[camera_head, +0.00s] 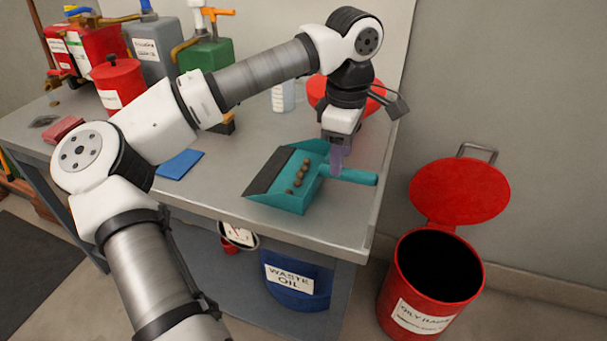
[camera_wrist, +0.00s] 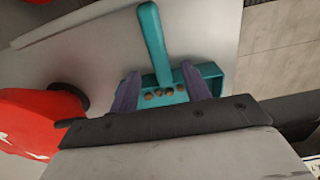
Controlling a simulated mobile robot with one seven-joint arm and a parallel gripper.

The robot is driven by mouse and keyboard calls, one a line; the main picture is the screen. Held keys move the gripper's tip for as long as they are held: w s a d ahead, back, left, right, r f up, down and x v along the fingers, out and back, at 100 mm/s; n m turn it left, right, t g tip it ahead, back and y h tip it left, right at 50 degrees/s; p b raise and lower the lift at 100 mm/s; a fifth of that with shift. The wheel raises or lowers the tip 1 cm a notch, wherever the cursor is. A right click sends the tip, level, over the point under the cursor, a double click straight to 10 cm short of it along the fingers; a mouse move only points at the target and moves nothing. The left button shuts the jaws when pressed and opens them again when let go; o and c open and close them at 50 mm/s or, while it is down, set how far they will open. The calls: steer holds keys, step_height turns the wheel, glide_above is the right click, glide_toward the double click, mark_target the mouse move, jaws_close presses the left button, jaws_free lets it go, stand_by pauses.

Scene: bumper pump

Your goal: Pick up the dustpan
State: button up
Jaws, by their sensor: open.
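The teal dustpan (camera_head: 282,193) lies on the grey workbench, with a dark front lip at its left and a handle pointing right. Several small brown balls (camera_head: 298,178) lie in its pan. My gripper (camera_head: 338,165) is pointed down over the dustpan, at the end where the handle (camera_head: 357,177) joins the pan. In the wrist view the open purple fingers (camera_wrist: 168,92) stand apart on either side of the base of the dustpan's handle (camera_wrist: 153,42). Part of the pan is hidden behind the gripper body there. I cannot tell whether the fingers touch the dustpan.
The workbench (camera_head: 225,190) ends just right of the handle. A red bowl-like thing (camera_head: 318,92) is behind my gripper. A blue pad (camera_head: 180,164) lies left of the dustpan. Several cans stand at the back left. An open red bin (camera_head: 432,285) stands on the floor at right.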

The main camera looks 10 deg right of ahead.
mark_target(315, 172)
step_height(315, 172, down, 5)
steer(key=shift+a+f, duration=0.15)
jaws_close()
stand_by(0.4)
